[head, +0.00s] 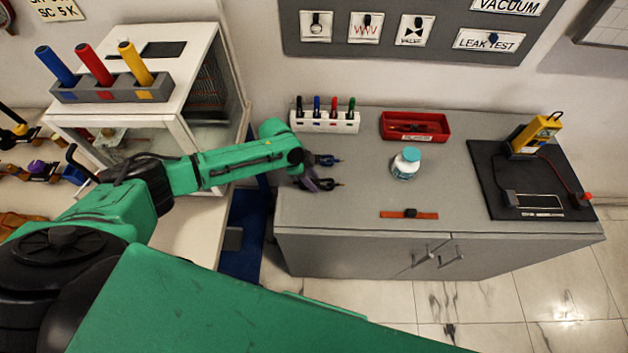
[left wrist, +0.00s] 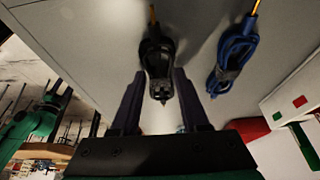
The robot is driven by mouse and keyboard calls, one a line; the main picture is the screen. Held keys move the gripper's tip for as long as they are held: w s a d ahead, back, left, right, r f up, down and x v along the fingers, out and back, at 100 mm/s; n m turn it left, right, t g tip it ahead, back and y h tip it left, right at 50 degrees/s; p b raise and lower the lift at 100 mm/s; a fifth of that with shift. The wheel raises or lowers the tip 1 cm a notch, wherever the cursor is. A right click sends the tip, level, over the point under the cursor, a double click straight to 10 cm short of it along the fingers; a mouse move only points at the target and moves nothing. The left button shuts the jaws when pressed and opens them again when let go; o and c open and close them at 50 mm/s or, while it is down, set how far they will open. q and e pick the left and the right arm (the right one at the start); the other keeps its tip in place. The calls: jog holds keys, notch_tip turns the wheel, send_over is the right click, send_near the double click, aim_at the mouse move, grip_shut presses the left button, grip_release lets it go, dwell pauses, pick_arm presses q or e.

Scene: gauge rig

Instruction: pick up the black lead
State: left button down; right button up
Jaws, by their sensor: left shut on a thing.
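The black lead (head: 325,184) is a small coiled bundle at the left end of the grey cabinet top; it also shows in the left wrist view (left wrist: 158,55). My left gripper (head: 312,180), reaching in from the left, is shut on the black lead. In the left wrist view its two dark fingers (left wrist: 160,88) stand on either side of the coil. I cannot tell whether the lead touches the surface. A blue lead (head: 326,160) lies just behind it, apart from the fingers, and shows to the right in the left wrist view (left wrist: 232,62). My right gripper is not in view.
A white rack (head: 325,123) with coloured pens and a red tray (head: 414,127) stand at the back. The cabinet top's middle front is mostly clear.

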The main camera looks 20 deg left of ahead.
pick_arm(q)
notch_tip(320, 180, up, 20)
jog(key=b, duration=0.2)
jog(key=shift+b, duration=0.4)
jog(key=shift+f, duration=0.2)
